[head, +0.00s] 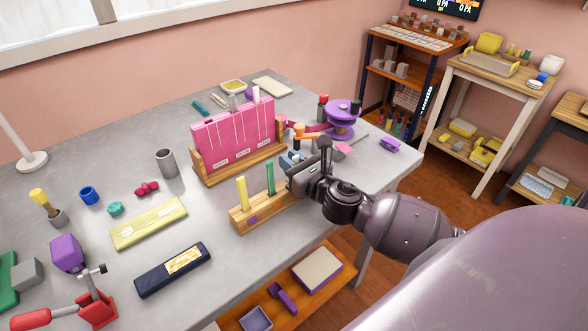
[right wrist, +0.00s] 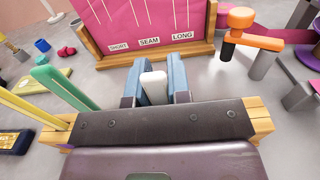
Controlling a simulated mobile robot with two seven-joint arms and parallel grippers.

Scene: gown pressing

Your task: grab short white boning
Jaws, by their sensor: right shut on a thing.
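The short white boning (right wrist: 154,88) stands between the two blue fingers of my right gripper (right wrist: 164,76) in the right wrist view. My right gripper (head: 291,161) is shut on it at the right end of the wooden holder (head: 247,216). The boning's lower part is hidden by the gripper body, so I cannot tell if it still sits in the holder. A yellow strip (head: 242,193) and a green strip (head: 270,178) stand upright in the same holder. My left gripper is not in view.
The pink panel (head: 232,134), with slots labelled SHORT, SEAM and LONG, stands in a wooden stand behind the holder. An orange-topped post (right wrist: 240,20) and a purple round stand (head: 341,124) are to the right. A yellow ruler-like board (head: 149,223) lies left.

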